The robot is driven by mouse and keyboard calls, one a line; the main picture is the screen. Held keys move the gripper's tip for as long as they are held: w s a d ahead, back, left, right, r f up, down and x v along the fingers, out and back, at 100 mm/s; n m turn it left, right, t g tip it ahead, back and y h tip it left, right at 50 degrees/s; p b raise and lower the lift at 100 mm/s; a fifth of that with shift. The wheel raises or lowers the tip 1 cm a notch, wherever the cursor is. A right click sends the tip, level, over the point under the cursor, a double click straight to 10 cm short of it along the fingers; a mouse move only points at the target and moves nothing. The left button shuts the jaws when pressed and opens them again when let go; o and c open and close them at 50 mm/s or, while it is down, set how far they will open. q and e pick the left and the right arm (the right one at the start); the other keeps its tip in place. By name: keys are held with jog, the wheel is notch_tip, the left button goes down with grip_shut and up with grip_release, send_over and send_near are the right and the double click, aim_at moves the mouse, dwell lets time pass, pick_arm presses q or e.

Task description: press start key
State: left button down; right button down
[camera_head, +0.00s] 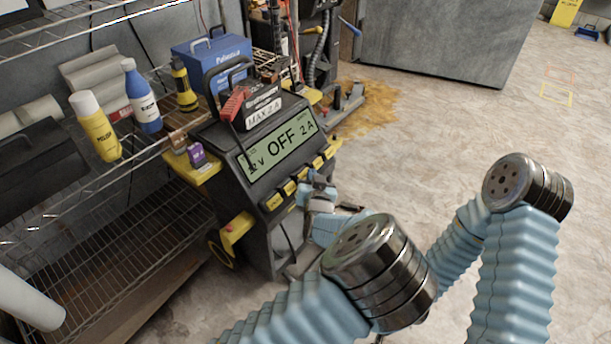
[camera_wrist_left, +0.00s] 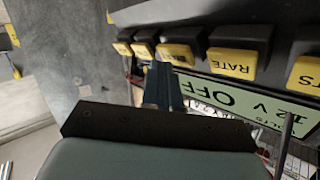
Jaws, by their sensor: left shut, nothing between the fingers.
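A dark battery charger (camera_head: 230,171) stands beside the shelf, its tilted display (camera_head: 281,148) reading 12 V OFF 2 A. A row of yellow keys (camera_head: 289,188) runs along its front edge. In the left wrist view the keys appear upside down; one key (camera_wrist_left: 232,63) reads RATE. The labels of the other keys, including start, are not clearly readable. My left gripper (camera_head: 314,178) is shut and empty, close to the middle of the key row. In the left wrist view its fingertips (camera_wrist_left: 163,72) overlap the key beside RATE (camera_wrist_left: 176,53); contact cannot be told. My right gripper is out of view.
A wire shelf (camera_head: 112,222) at left holds a yellow bottle (camera_head: 99,130) and a blue bottle (camera_head: 142,100). A blue case (camera_head: 211,59) stands behind the charger. A brown stain (camera_head: 372,108) marks the floor. Open floor (camera_head: 450,130) lies to the right.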

pick_arm(q)
jog(key=shift+w+a+f+b, duration=0.2)
jog(key=shift+a+f+b, duration=0.1)
jog(key=shift+a+b, duration=0.1)
dwell(0.5)
jog(key=shift+d, duration=0.1)
jog(key=shift+s+d+r+p, duration=0.4)
jog(key=shift+d+r, duration=0.1)
jog(key=shift+d, duration=0.1)
dwell(0.3)
jog(key=s+d+r+p, duration=0.2)
jog(key=d, duration=0.1)
jog(key=shift+s+d+r+p, duration=0.2)
jog(key=shift+d+r+p, duration=0.05)
jog(key=shift+r+p, duration=0.1)
dwell(0.8)
